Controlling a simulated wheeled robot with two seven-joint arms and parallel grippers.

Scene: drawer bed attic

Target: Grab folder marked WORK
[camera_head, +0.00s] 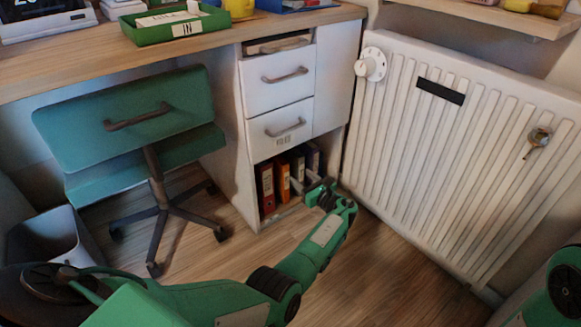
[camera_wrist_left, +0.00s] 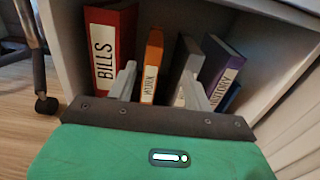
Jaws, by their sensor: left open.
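The orange folder marked WORK (camera_wrist_left: 153,58) stands upright in the open bottom compartment of the desk's drawer unit. The orange folder also shows in the head view (camera_head: 283,181). My left gripper (camera_wrist_left: 161,82) is open, its two grey fingers pointing into the compartment. In the left wrist view the orange folder and a grey folder (camera_wrist_left: 184,58) appear between the fingers. I cannot tell how deep the fingers reach. The lower part of the folders is hidden by the gripper. My right gripper is not in view.
A red folder marked BILLS (camera_wrist_left: 108,50) stands left of the orange one, and a purple folder (camera_wrist_left: 222,65) right of the grey one. A white radiator (camera_head: 455,150) is close on the right. A teal chair (camera_head: 130,125) and a bin (camera_head: 50,238) stand left.

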